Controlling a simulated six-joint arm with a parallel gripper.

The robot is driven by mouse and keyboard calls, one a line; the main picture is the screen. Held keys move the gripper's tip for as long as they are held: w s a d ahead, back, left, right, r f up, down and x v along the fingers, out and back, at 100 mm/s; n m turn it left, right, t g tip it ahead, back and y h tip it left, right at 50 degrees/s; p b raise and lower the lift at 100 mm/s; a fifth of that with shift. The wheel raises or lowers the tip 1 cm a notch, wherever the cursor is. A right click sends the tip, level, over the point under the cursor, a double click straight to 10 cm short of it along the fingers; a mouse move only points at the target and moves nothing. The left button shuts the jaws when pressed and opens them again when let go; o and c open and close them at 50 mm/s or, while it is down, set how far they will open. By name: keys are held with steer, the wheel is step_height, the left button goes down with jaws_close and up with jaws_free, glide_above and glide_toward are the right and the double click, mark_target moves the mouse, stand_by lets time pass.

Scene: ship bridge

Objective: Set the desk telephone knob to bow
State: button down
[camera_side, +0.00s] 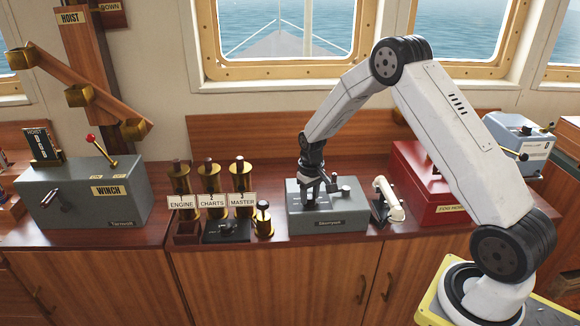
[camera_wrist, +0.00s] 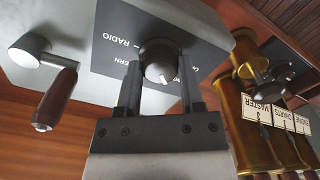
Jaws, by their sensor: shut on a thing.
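The desk telephone (camera_side: 330,223) is a grey box with a dark panel on top, in the middle of the counter in the side view. Its dark round knob (camera_wrist: 158,58) shows in the wrist view with a short white mark on its near, lower edge. On the panel (camera_wrist: 112,30) I read RADIO and a partly covered word ending in ERN; the other labels are hidden or unreadable, and I cannot read bow. My gripper (camera_wrist: 161,78) has one finger on each side of the knob and is shut on it. In the side view my gripper (camera_side: 318,187) is down at the box top.
A crank with a brown handle (camera_wrist: 58,95) stands beside the knob. A white handset (camera_side: 389,198) sits right of the box, before a red case (camera_side: 425,185). Brass tubes (camera_side: 209,178) with labels stand left, and a grey winch box (camera_side: 85,195) farther left.

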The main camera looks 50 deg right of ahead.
mark_target(309, 197)
steer(key=m, duration=0.4)
steer(key=shift+m, duration=0.4)
steer(key=m, duration=0.4)
steer(key=shift+r, duration=0.1)
steer(key=shift+c, duration=1.1)
jaws_free()
steer(key=shift+r, duration=3.9)
steer(key=shift+a, duration=0.1)
